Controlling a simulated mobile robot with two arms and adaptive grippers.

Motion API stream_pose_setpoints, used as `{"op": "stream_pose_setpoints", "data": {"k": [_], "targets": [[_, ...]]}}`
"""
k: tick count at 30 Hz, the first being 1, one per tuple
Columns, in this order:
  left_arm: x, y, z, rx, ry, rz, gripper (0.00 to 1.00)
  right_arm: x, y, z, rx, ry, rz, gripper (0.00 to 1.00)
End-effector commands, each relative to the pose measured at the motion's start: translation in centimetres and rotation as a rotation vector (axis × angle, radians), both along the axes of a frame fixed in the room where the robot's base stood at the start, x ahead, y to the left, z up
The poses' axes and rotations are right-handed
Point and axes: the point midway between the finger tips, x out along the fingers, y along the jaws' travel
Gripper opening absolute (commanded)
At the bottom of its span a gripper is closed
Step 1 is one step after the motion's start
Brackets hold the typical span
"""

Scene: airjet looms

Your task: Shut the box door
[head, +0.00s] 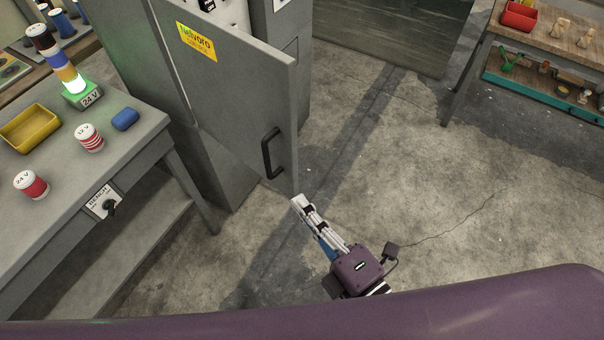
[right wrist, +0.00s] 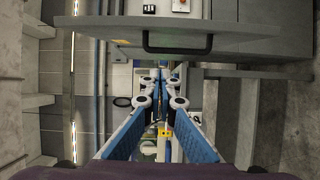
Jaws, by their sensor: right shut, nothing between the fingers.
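The box door (head: 235,85) is a grey panel with a yellow label, standing open from the grey cabinet (head: 200,160). Its black handle (head: 270,153) is near the door's free lower edge. In the right wrist view the handle (right wrist: 177,45) is at the top, on the door's face (right wrist: 120,32). My right gripper (head: 297,201) is shut and empty, with its tips close to the door's lower free corner. I cannot tell whether they touch it. The right wrist view shows the blue-backed fingers (right wrist: 162,75) together. My left gripper is not in view.
At left a grey bench (head: 130,150) holds a lit signal tower (head: 70,80), a yellow bin (head: 30,128), red-and-white spools (head: 89,138) and a blue object (head: 125,119). A wooden workbench (head: 560,45) stands at the upper right. The concrete floor (head: 440,180) between is clear.

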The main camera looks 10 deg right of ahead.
Motion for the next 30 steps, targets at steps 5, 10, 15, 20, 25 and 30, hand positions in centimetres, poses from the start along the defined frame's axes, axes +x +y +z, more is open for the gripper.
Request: {"op": "stream_pose_setpoints", "data": {"k": [5,10,15,20,25,30], "targets": [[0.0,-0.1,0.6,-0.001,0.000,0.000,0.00,0.5,0.4,1.1,-0.012,-0.021,0.003,0.00],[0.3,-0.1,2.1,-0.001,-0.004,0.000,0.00,2.4,1.4,1.4,-0.010,-0.021,0.003,0.00],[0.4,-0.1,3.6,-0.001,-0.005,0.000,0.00,5.1,2.8,1.4,-0.010,-0.021,0.002,0.00],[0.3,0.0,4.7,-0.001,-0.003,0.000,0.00,7.8,4.3,1.2,-0.009,-0.020,0.001,0.00],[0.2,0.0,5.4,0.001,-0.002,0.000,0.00,9.9,3.6,1.0,-0.014,-0.019,0.002,0.00],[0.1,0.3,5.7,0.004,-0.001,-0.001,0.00,11.1,2.3,0.8,-0.012,-0.017,0.003,0.00]]}}
